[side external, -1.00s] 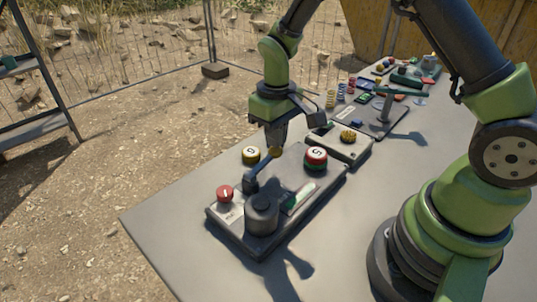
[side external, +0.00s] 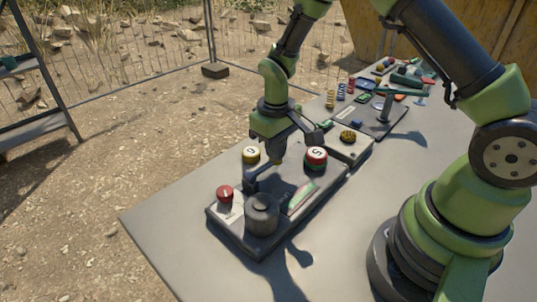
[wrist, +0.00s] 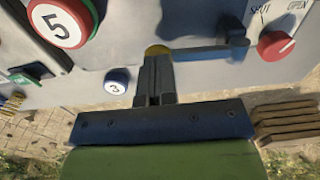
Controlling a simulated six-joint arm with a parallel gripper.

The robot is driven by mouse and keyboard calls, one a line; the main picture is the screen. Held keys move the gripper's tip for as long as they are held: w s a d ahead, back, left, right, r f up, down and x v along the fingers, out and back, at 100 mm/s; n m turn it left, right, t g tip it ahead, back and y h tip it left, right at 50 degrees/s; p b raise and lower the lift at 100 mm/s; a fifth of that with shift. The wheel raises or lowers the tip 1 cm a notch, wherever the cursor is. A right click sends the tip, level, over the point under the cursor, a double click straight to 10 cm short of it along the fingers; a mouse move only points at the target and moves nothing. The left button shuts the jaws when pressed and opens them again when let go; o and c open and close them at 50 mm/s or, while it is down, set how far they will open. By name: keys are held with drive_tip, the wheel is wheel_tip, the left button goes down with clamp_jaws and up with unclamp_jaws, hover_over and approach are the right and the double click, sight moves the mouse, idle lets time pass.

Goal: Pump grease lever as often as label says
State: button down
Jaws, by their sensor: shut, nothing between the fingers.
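The grease lever, a dark bar with a brass knob, shows in the wrist view (wrist: 207,53) and in the side external view (side external: 263,176), beside a dark round housing (side external: 262,214) on a grey panel (side external: 226,224). My gripper (side external: 280,160) is shut and empty, pointing down over the lever's knob end. In the wrist view its fingertips (wrist: 156,62) are right at the brass knob; whether they touch it is unclear. A round piece marked 5 (side external: 316,154), red and green at its rim, stands on the panel. A smaller round piece marked 3 (wrist: 116,81) is near my fingers.
A red knob (side external: 225,193) sits at the panel's left, by the words SHUT and OPEN in the wrist view. A green-marked strip (side external: 302,197) lies beside the housing. Other panels and small parts (side external: 385,105) stand farther back. The near table surface (side external: 345,230) is clear.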

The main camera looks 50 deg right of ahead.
drive_tip(key=shift+f, duration=0.4)
drive_tip(key=shift+r, duration=2.1)
drive_tip(key=shift+f, duration=0.1)
drive_tip(key=shift+f, duration=1.95)
drive_tip(key=shift+r, duration=4.1)
